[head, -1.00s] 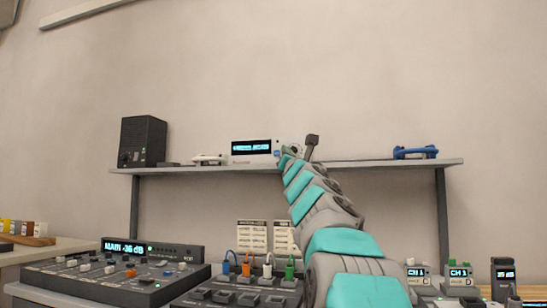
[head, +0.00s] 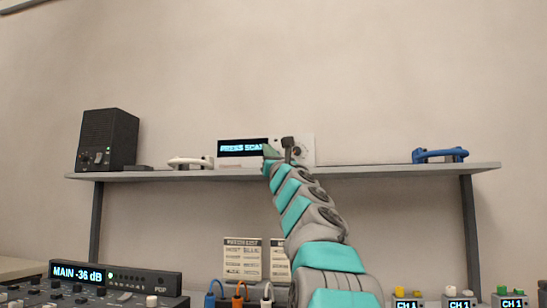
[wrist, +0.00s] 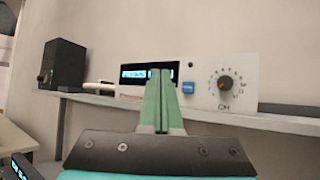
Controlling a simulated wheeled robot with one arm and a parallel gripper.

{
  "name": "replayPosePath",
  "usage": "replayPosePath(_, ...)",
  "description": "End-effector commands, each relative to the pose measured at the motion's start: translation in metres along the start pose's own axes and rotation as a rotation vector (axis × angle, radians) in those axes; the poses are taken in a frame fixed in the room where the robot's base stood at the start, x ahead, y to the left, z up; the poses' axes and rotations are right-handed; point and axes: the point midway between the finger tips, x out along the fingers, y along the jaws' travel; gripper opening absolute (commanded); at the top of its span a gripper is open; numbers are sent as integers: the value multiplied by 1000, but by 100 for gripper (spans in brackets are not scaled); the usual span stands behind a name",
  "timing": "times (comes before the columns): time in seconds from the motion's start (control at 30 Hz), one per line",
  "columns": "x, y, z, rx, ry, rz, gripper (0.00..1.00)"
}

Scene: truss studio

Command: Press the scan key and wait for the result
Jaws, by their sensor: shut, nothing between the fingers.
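A white receiver (head: 305,146) stands on the wall shelf, partly hidden by my arm in the head view. Its dark display (head: 240,147) reads "PRESS SCAN", with the end covered by my gripper. In the wrist view the receiver's front (wrist: 243,75) shows a blue key (wrist: 188,87) and a round dial marked CH (wrist: 226,84); the key's lettering is too small to read. My gripper (wrist: 160,75) is shut and empty, its green fingertips in front of the display's right part, just left of the blue key. In the head view my gripper (head: 270,152) hides the key. I cannot tell how far the tips are from the panel.
The shelf (head: 400,171) also holds a black speaker (head: 108,140), white headphones (head: 190,162) and blue headphones (head: 440,155). Below are a mixer reading MAIN -36 dB (head: 115,277), coloured cables (head: 239,291), printed sheets (head: 242,258) and several CH 1 units (head: 460,299).

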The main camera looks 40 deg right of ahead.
Motion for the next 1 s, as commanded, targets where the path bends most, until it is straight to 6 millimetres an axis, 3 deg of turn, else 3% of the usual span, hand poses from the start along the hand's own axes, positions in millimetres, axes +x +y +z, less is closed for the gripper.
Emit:
replayPosePath(0.37,8,-5,-5,3,2,0,0)
replayPosePath(1.0,59,-42,-41,0,1,0,0)
